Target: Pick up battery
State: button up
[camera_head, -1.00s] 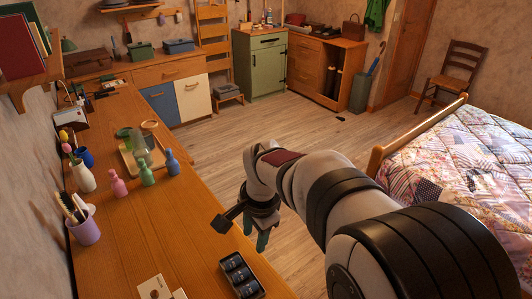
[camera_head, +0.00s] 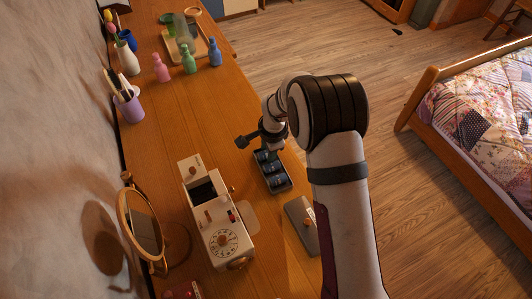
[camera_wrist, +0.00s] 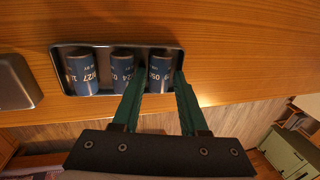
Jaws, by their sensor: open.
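Three dark blue batteries with white print lie in a row in a small metal tray, the left one (camera_wrist: 83,72), the middle one (camera_wrist: 122,70) and the right one (camera_wrist: 160,62). The tray (camera_wrist: 108,48) rests on the wooden counter, and its dark rim also shows in the head view (camera_head: 282,189). My gripper (camera_wrist: 160,78) is open, with its green fingers on either side of the right battery in the wrist view. I cannot tell whether they touch it. In the head view my gripper (camera_head: 271,153) is over the tray's far end, partly hiding the contents.
A grey flat case (camera_head: 300,222) lies near the tray at the counter edge. A cream machine with a dial (camera_head: 215,225) and a round mirror (camera_head: 142,225) stand to the left. Farther back are a brush cup (camera_head: 130,106) and small bottles (camera_head: 188,60).

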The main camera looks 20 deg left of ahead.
jog(key=shift+f, duration=0.1)
grip_shut()
dwell(1.2)
